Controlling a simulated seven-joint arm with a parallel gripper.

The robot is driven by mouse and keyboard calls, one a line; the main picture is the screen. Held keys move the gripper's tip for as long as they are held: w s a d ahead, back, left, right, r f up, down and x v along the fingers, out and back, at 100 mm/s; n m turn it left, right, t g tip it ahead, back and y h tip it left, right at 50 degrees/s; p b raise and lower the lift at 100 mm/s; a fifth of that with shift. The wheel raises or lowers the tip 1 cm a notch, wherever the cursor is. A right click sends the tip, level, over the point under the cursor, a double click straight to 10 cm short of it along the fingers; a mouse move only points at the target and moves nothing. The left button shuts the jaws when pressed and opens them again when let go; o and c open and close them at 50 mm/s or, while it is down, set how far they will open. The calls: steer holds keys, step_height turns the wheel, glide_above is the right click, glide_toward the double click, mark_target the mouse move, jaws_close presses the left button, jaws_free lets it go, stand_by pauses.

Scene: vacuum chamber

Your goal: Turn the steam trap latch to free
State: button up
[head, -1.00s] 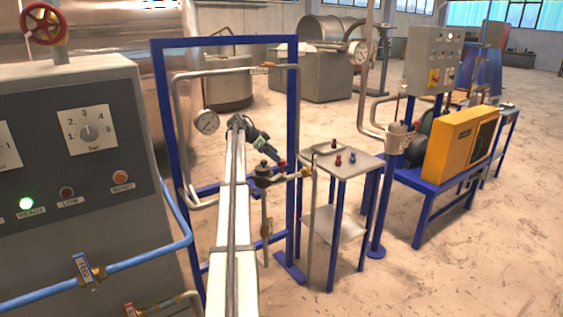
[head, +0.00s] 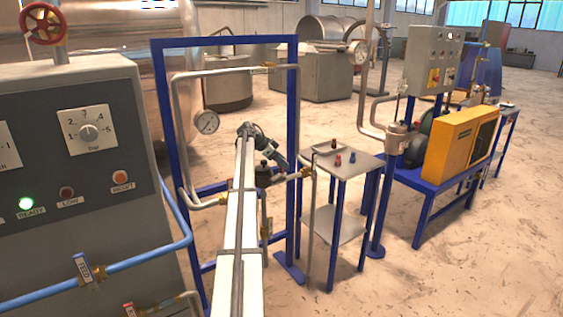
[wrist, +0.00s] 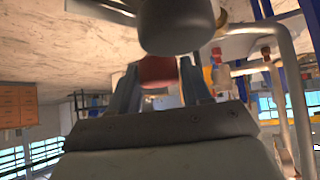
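The steam trap is the dark rounded body (head: 264,175) on the pipe inside the blue frame in the head view. In the wrist view a large grey rounded body (wrist: 175,25), likely the trap, fills the top. A red part (wrist: 158,71), likely its latch, shows between or just beyond my fingertips. My gripper (wrist: 158,78) has its fingers apart; I cannot tell whether they touch the red part. In the head view my gripper (head: 284,161) is right above the trap and hides the red latch.
A small table (head: 365,165) with red and blue pieces stands close on the right. The grey control panel (head: 70,150) and a blue pipe (head: 140,259) lie to the left.

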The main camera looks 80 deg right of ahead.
jaws_close()
steer(key=shift+a, duration=0.1)
stand_by(0.4)
steer(key=n+t+h, duration=0.1)
steer(key=n+h, duration=0.1)
steer(key=n, duration=0.1)
steer(key=shift+a, duration=0.1)
steer(key=n+t+h, duration=0.2)
steer(key=n, duration=0.1)
steer(key=shift+s+n, duration=0.1)
steer(key=shift+n, duration=0.3)
steer(key=n+t, duration=0.2)
steer(key=n, duration=0.1)
steer(key=n+t+h, duration=0.1)
steer(key=n+t, duration=0.2)
steer(key=shift+d, duration=0.2)
steer(key=shift+n, duration=0.4)
